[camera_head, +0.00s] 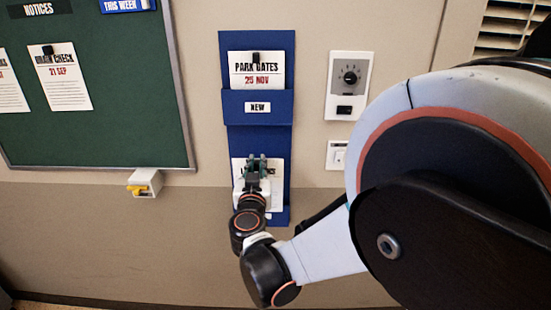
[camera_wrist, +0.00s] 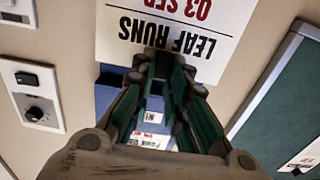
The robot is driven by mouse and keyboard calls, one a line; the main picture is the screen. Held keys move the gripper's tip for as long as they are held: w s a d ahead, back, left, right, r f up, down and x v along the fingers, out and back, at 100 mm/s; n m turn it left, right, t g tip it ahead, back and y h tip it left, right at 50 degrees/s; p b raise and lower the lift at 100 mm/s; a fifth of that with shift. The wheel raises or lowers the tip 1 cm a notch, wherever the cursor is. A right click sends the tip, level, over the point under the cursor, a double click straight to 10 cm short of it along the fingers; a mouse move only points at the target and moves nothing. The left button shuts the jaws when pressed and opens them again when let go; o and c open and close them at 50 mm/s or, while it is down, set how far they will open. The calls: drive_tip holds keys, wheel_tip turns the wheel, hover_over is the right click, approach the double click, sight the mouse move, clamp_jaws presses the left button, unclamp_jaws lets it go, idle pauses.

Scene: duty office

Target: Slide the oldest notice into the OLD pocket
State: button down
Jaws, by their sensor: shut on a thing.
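My gripper (camera_head: 256,163) is shut on a white notice (camera_head: 273,195) in front of the lower part of the blue wall rack (camera_head: 285,140). In the wrist view the gripper (camera_wrist: 165,58) pinches the edge of this notice (camera_wrist: 165,20), which reads LEAF RUNS, 03 SEP, upside down. The rack's upper pocket (camera_head: 235,106), labelled NEW, holds the PARK GATES notice (camera_head: 257,72), dated 25 NOV. The lower pocket is mostly hidden behind the notice and my gripper, and no OLD label is readable. I cannot tell whether the notice's lower edge is inside it.
A green notice board (camera_head: 110,120) at the left holds the DRAIN CHECK notice (camera_head: 68,92), dated 21 SEP, and another partly cut-off notice (camera_head: 10,90). A dial panel (camera_head: 349,85) and a switch (camera_head: 337,154) are right of the rack. A small box (camera_head: 145,182) is below the board.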

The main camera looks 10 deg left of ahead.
drive_tip(key=shift+p+x, duration=0.45)
drive_tip(key=shift+x, duration=3.45)
wheel_tip(320, 180, down, 11)
drive_tip(key=b, duration=0.4)
idle(0.4)
drive_tip(key=shift+f, duration=0.1)
drive_tip(key=c, duration=1.5)
unclamp_jaws()
